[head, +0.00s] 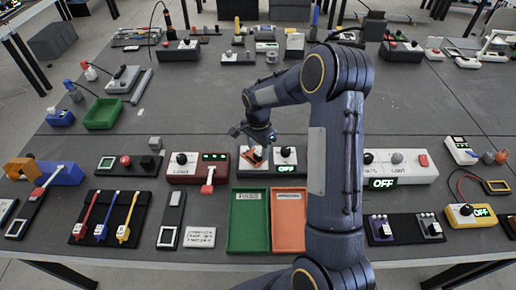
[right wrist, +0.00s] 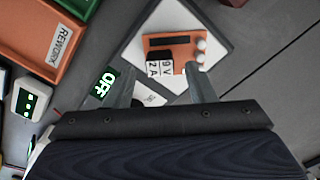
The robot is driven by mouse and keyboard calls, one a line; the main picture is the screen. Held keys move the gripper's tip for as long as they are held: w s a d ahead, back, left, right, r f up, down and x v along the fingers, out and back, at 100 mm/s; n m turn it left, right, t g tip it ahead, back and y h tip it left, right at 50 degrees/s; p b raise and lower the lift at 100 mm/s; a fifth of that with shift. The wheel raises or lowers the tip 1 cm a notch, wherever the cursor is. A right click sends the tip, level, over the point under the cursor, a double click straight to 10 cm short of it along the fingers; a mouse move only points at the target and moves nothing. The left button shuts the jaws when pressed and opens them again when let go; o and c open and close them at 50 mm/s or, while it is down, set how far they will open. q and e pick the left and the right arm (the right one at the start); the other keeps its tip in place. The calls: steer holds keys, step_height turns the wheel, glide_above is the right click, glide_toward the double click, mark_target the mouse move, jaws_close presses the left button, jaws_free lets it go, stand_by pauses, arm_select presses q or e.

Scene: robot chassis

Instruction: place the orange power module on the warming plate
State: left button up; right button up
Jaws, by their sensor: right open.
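The orange power module (right wrist: 168,48), with dark and white parts and a "9V 2A" label, lies on a white square plate (right wrist: 218,62) in the right wrist view. This plate looks like the warming plate; a green "OFF" display is close by. In the head view the module (head: 251,156) shows on the left part of a dark-based unit just below my right gripper (head: 254,138). My right gripper is open, its two fingers (right wrist: 160,88) apart and empty in the wrist view, with the module just beyond the tips. I cannot tell whether they touch it. My left gripper is out of view.
A green tray (head: 249,220) and an orange tray (head: 288,222) lie in front of the unit. A red switch box (head: 185,175) stands to its left. My right arm hides the table to its right.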

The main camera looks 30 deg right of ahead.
mark_target(258, 154)
steer(key=s+a+r+n+t+y+p, duration=0.1)
steer(key=s+r+p, duration=0.15)
steer(key=r, duration=0.65)
steer(key=s+a+r+n+p, duration=0.1)
steer(key=s+r+n+p, duration=0.15)
steer(key=r, duration=0.65)
steer(key=s+a+r+n+t+y, duration=0.1)
steer(key=s+a+r+n, duration=0.1)
steer(key=s, duration=0.5)
steer(key=s+a+r+n+t+y, duration=0.1)
steer(key=s+a+r+n+t, duration=0.1)
steer(key=s+a+n, duration=0.2)
steer(key=s+a+r+n+t, duration=0.1)
steer(key=s+a+n, duration=0.3)
steer(key=s, duration=0.7)
steer(key=shift+r+t+y+p, duration=0.3)
steer(key=shift+r+y+p, duration=0.15)
steer(key=shift+r, duration=0.25)
steer(key=shift+s, duration=0.1)
